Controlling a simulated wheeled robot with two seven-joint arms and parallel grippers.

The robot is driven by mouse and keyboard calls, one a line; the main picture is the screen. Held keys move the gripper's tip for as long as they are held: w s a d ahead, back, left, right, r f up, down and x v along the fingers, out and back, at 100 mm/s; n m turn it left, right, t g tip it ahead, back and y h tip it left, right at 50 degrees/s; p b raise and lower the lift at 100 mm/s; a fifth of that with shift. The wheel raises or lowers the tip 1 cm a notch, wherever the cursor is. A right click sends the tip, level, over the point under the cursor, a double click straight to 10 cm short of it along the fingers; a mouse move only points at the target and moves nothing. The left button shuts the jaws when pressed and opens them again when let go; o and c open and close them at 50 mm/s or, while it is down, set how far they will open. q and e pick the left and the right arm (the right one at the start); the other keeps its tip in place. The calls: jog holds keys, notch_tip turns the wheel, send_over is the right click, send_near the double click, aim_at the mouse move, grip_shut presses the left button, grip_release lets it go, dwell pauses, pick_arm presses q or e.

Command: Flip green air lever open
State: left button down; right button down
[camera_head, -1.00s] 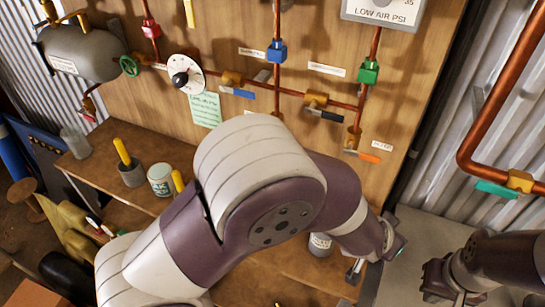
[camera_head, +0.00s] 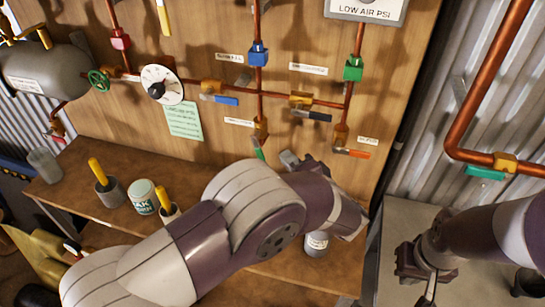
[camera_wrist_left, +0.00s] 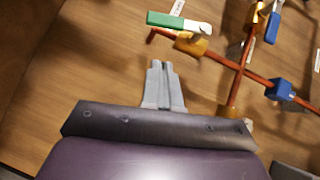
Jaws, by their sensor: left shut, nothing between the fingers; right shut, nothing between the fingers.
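The green-handled lever (camera_head: 258,148) sits at the lower end of the middle copper pipe on the wooden panel, its handle pointing down beside a brass valve. In the left wrist view, the green handle (camera_wrist_left: 172,20) and its brass valve (camera_wrist_left: 192,45) are just beyond my fingertips. My left gripper (camera_head: 290,158) is shut and empty, a little right of the handle. In the left wrist view, my left gripper's fingers (camera_wrist_left: 161,66) are together, with a visible gap to the handle. My right gripper (camera_head: 428,292) is shut and empty, low at the right, away from the panel.
Other levers are nearby: blue (camera_head: 220,100), black (camera_head: 312,115) and orange (camera_head: 352,153). A separate teal lever (camera_head: 486,173) hangs on the right pipe. A bottle (camera_head: 316,243) stands on the bench under my left arm. A white can (camera_head: 142,197) stands further left.

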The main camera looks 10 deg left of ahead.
aim_at(264, 157)
pick_arm(q)
jog(key=a, duration=0.2)
jog(key=a+f, duration=0.1)
jog(key=a, duration=0.1)
jog(key=shift+w+f+p, duration=0.1)
jog(key=shift+w+p, duration=0.1)
jog(key=shift+p, duration=0.15)
jog(key=shift+a+f+m+t+y+p, duration=0.65)
jog(key=shift+m+t+y+p, duration=0.2)
jog(key=shift+m+p, duration=0.3)
